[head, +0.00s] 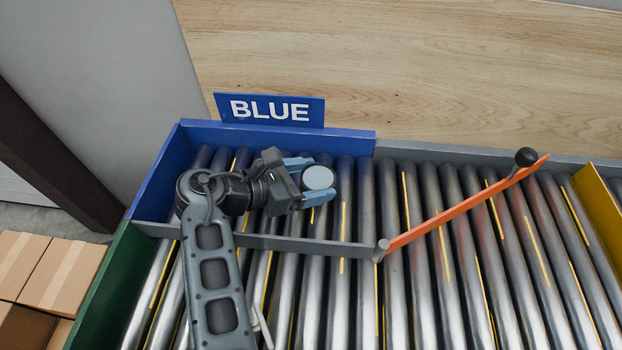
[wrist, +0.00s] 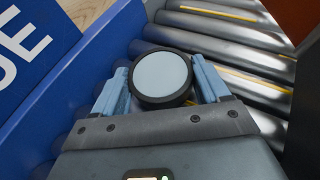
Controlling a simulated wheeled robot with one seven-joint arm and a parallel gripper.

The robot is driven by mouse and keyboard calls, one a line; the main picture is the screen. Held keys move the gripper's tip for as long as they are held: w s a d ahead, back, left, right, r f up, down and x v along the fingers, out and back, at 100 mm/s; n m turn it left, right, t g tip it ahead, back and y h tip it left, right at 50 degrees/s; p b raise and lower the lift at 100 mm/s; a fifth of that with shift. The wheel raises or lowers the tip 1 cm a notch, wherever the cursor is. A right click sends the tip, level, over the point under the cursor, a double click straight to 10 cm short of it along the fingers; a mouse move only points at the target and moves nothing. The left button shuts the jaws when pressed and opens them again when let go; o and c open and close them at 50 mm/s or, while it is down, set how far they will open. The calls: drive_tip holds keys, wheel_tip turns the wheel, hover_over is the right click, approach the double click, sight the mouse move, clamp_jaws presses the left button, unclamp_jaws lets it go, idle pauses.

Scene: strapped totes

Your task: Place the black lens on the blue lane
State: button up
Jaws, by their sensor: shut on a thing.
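The black lens (wrist: 161,77) is a short round piece with a black rim and a pale blue-grey face. It also shows in the head view (head: 318,178). My gripper (head: 309,180) is shut on it, with a light blue finger on each side in the wrist view (wrist: 160,85). The blue lane (head: 254,135) is the roller bay inside the blue walls, under the BLUE sign (head: 269,109). The lens is over the rollers of this lane. I cannot tell whether its underside touches them.
A grey rail (head: 270,243) closes the lane's front. An orange bar (head: 465,206) with a black knob (head: 526,157) slants across the rollers at the right. A yellow wall (head: 603,202) stands at far right, a green wall (head: 103,285) at left. Cardboard boxes (head: 45,272) are at lower left.

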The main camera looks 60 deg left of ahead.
drive_tip(key=shift+f, duration=0.3)
drive_tip(key=shift+f, duration=0.1)
drive_tip(key=o, duration=1.2)
drive_tip(key=v, duration=1.2)
drive_tip(key=shift+b, duration=0.4)
